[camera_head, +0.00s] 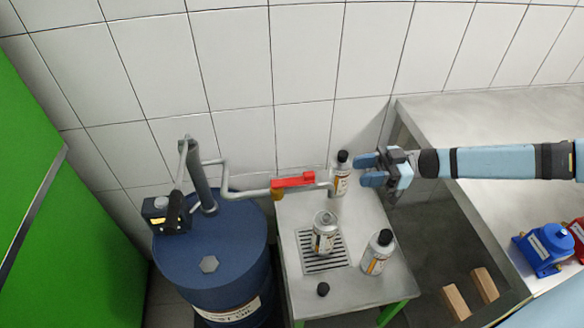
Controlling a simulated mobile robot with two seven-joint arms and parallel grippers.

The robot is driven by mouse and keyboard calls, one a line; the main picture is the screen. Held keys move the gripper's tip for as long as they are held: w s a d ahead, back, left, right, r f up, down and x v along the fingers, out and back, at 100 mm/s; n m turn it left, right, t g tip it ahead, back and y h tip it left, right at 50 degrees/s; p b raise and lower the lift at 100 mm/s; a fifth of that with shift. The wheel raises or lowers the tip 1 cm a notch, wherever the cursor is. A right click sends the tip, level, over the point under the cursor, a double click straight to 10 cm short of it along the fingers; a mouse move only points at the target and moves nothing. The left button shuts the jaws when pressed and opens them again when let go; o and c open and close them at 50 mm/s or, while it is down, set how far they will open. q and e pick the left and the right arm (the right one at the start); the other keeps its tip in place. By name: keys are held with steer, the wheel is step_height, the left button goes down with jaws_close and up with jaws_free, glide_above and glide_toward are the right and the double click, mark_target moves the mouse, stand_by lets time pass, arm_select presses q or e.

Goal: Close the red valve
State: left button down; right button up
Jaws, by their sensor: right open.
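The red valve (293,182) is a red lever on a grey pipe, above the back left part of a small table. The lever lies along the pipe, level in the picture. The pipe comes from a blue drum (205,262) on the left. My left gripper is not in view.
A grey bench (470,115) with blue and red parts stands right. A green panel (60,250) is at left.

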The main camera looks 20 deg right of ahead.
mark_target(309, 174)
steer(key=p+x, duration=0.1)
steer(key=x, duration=1.2)
steer(key=shift+w+r, duration=0.15)
steer(key=shift+r, duration=0.05)
jaws_close()
